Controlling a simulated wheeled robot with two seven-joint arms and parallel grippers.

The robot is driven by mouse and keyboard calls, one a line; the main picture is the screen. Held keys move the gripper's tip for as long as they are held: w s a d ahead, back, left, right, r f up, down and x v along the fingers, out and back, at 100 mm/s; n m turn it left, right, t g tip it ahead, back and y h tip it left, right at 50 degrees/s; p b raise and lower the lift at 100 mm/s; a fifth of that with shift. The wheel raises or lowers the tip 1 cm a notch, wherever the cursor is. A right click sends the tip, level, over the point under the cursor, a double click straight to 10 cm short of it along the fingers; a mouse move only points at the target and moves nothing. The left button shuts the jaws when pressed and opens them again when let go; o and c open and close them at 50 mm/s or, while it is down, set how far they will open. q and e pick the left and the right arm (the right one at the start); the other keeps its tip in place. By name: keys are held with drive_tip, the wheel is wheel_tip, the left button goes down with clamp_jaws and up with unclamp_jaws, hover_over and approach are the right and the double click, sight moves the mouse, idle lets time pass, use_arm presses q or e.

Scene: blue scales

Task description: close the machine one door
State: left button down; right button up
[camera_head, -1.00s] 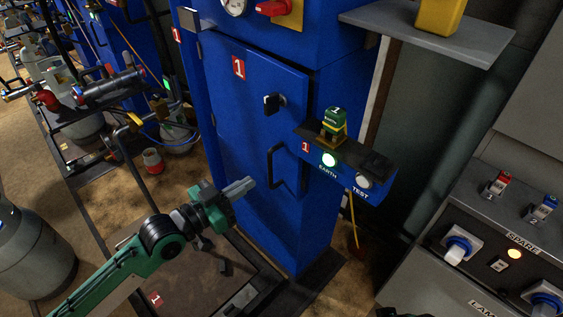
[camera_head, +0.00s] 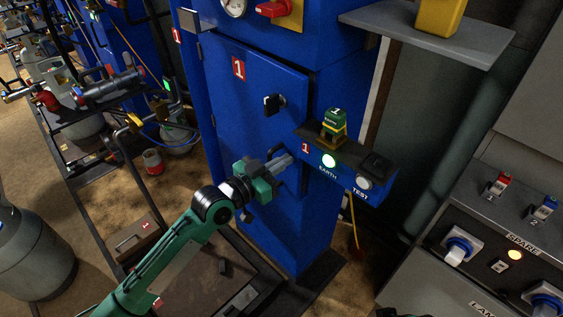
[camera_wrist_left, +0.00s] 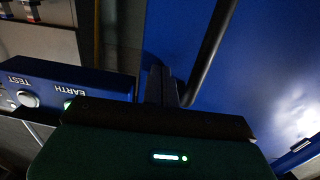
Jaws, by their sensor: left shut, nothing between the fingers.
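The machine one door (camera_head: 240,110) is a tall blue panel with a red "1" label, a black latch (camera_head: 273,104) and a black bar handle. A dark line runs along its right edge; it looks nearly flush, and I cannot tell if it is fully closed. My left gripper (camera_head: 284,161) is shut and empty, its fingertips at the handle and hiding much of it. In the left wrist view the fingers (camera_wrist_left: 161,86) point at the blue door beside the dark handle bar (camera_wrist_left: 211,50). I cannot tell if they touch.
A blue control box (camera_head: 345,170) with EARTH and TEST buttons juts out just right of the gripper, a green-yellow device (camera_head: 334,127) on top. A grey shelf (camera_head: 430,35) is at the upper right. A grey spare panel (camera_head: 500,235) stands at the lower right.

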use_arm(q)
drive_tip(key=x, duration=0.3)
drive_tip(key=shift+w+d+r, duration=0.1)
drive_tip(key=shift+r, duration=0.2)
use_arm(e)
drive_tip(key=shift+s+a+f, duration=0.15)
drive_tip(key=shift+a+f, duration=0.1)
drive_tip(key=shift+f, duration=0.25)
drive_tip(key=shift+r, duration=0.2)
